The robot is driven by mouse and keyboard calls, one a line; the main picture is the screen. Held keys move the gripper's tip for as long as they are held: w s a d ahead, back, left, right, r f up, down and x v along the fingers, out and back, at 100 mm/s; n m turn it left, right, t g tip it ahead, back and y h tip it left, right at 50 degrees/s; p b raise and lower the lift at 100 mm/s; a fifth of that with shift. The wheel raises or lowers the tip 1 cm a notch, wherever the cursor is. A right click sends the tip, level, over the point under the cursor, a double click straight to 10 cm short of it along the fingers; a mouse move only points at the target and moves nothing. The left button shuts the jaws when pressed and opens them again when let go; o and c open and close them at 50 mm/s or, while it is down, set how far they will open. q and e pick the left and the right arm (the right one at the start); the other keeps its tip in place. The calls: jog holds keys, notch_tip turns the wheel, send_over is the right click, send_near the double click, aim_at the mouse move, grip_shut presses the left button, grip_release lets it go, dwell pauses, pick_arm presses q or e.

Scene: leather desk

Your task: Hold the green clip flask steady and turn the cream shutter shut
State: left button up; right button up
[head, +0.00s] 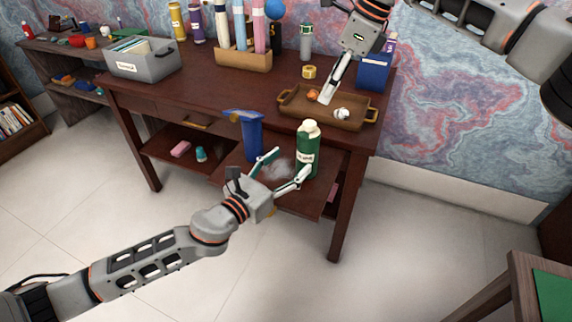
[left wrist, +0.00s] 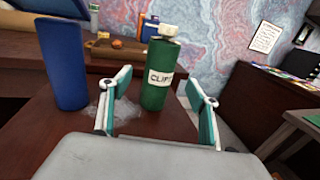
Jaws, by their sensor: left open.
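The green clip flask (head: 308,158) stands upright on a low dark wood board at the front of the desk. Its cream top with the cream shutter (head: 309,127) is too small to read as open or shut. In the left wrist view the flask (left wrist: 156,92) shows a white label, with its cream top (left wrist: 166,30) above. My left gripper (head: 292,160) is open in front of the flask, its fingers pointing toward it; no grip shows. My right gripper (head: 325,98) points down over the wooden tray, away from the flask; its finger gap is not clear.
A tall blue container (head: 252,138) stands left of the flask, close to my left gripper. A pale patch (head: 280,166) lies on the board between them. The wooden tray (head: 292,105) behind holds small items. A pen holder (head: 243,58) and grey box (head: 150,62) stand farther back.

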aim_at(301, 152)
pick_arm(q)
jog(key=x, duration=0.7)
jog(key=shift+w+d, duration=0.15)
jog(key=shift+d, duration=0.05)
